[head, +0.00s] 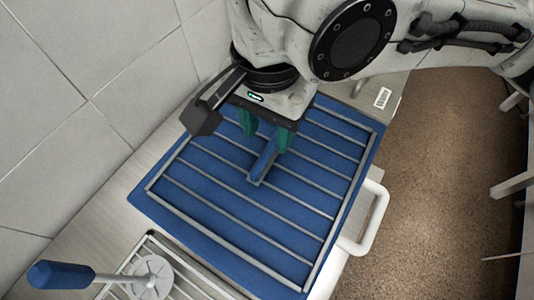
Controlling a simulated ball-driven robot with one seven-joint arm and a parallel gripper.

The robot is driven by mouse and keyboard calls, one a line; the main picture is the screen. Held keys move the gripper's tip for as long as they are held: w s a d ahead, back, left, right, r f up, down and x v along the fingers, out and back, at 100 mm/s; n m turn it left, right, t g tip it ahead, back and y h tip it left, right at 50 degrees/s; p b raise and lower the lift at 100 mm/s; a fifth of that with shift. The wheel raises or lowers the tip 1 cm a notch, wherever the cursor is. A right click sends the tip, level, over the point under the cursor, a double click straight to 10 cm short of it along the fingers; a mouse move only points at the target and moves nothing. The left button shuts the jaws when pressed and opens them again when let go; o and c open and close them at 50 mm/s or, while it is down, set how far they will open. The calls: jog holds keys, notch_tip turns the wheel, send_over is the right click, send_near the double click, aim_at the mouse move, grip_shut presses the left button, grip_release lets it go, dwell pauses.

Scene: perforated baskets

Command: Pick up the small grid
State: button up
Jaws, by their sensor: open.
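My gripper (267,133) points down over the blue board, with two green fingers apart. A short blue bar-like piece (263,163) with a grey end lies just below and between the fingers; its far end is hidden by the gripper, and I cannot tell whether the fingers touch it. A grey wire grid (237,230) of parallel bars in a rectangular frame lies flat on the blue board. At the lower left, a pale round perforated disc (151,277) has a metal stem and a blue handle (61,275). I cannot tell which is the small grid.
The blue board (140,201) rests on a pale worktop (111,221) against a tiled wall (85,92). A metal rack (190,275) lies below the disc. A white bar handle (376,222) sticks out at the right, above open brown floor (445,190).

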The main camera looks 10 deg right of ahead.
aim_at(267, 150)
jog(key=shift+f, duration=2.65)
jog(key=shift+c, duration=0.4)
grip_shut()
